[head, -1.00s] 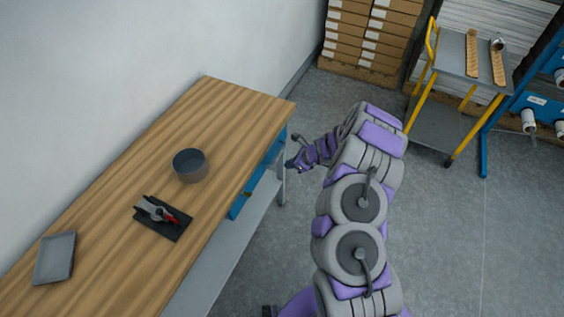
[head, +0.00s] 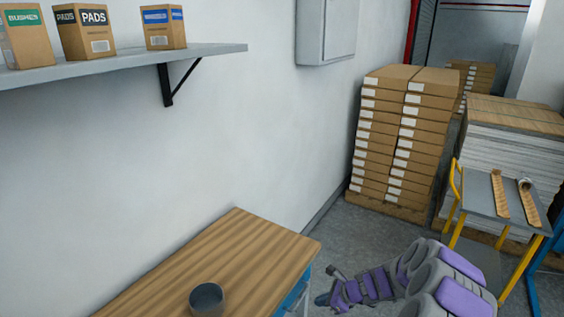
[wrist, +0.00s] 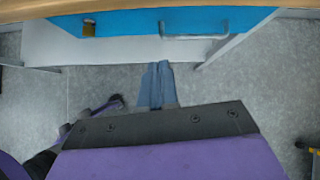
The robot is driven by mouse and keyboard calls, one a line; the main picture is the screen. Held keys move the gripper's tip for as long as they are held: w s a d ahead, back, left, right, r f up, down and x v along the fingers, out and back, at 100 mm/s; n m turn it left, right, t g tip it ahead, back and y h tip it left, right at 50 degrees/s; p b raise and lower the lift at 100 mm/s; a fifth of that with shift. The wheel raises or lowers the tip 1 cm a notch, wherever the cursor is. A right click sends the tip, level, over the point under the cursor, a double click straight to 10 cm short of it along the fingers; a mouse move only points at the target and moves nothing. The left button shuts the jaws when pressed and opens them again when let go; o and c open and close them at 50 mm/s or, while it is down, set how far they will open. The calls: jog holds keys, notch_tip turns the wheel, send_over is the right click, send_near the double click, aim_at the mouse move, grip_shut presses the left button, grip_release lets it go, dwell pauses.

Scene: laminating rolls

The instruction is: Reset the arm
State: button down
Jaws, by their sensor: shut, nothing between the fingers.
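My gripper (head: 323,300) is at the bottom of the head view, just right of the wooden table (head: 225,255). In the wrist view my gripper (wrist: 157,85) shows with its two blue-grey fingers together and nothing between them. It is apart from the blue drawer front (wrist: 125,27) of the table, which spans the top of that view. My grey and purple arm reaches in from the lower right of the head view.
A dark round bowl (head: 207,298) stands on the table. A shelf (head: 130,66) with several boxes is on the wall. Stacked cartons (head: 400,140) and a yellow-framed cart (head: 485,190) stand at the back right. Grey floor lies between table and cart.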

jog(key=s+a+r+n+g, duration=0.2)
jog(key=s+a+r+n, duration=0.5)
jog(key=r, duration=0.3)
jog(key=s+a+r+n+g, duration=0.2)
jog(key=s+a+r+n, duration=0.35)
jog(key=s+r, duration=0.4)
jog(key=s+d+r+n+h, duration=0.2)
jog(key=s+d+n, duration=0.1)
jog(key=s, duration=0.6)
jog(key=s+d+r+n+g+h, duration=0.1)
jog(key=s+d+n, duration=0.3)
jog(key=s, duration=0.4)
jog(key=s+d+r+n+g+h, duration=0.1)
jog(key=s+d+r+n+h, duration=0.2)
jog(key=s, duration=0.6)
jog(key=shift+s+d+r+h, duration=0.3)
jog(key=shift+d+h, duration=0.3)
jog(key=shift+d, duration=0.4)
jog(key=shift+n, duration=0.25)
